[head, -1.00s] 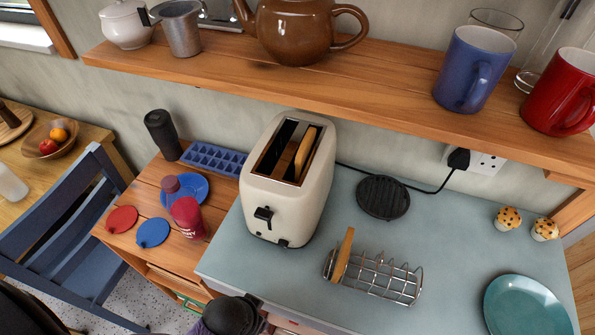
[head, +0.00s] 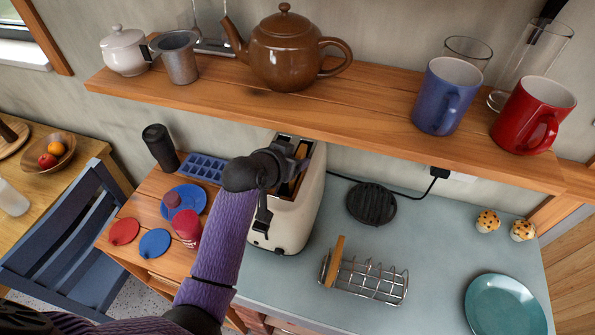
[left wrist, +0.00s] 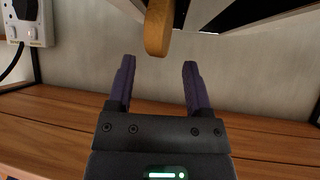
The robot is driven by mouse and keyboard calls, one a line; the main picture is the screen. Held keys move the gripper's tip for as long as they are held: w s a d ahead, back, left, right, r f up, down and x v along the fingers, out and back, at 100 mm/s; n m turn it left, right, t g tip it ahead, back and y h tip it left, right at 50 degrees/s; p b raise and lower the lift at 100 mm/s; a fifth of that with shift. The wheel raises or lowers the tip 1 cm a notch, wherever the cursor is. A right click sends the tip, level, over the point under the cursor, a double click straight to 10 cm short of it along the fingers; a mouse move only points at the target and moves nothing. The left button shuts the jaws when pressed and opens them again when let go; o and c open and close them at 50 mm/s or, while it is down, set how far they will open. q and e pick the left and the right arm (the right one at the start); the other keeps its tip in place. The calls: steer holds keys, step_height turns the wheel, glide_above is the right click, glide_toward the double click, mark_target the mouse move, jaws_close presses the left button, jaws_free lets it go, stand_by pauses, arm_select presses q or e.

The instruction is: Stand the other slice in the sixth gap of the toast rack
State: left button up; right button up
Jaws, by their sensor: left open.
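The toast rack (head: 375,285) is a wire rack on the grey-blue worktop, with one slice (head: 335,262) standing near its left end. The cream toaster (head: 300,212) stands behind and left of the rack. The other slice is in the toaster's right slot, mostly hidden by my arm in the head view; its edge shows in the left wrist view (left wrist: 158,28). My left gripper (head: 303,160) is over the toaster's top. In the left wrist view its fingers (left wrist: 158,85) are apart and empty, with the slice just beyond them. My right gripper is not in view.
A wooden shelf (head: 390,130) with a brown teapot (head: 287,55), a blue mug (head: 446,97) and a red mug (head: 532,118) overhangs the worktop behind the toaster. A black trivet (head: 371,204), muffins and a teal plate (head: 505,305) lie to the right.

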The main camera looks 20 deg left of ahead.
arm_select(q)
steer(key=shift+x, duration=1.05)
steer(key=shift+s, duration=0.1)
jaws_close()
stand_by(0.4)
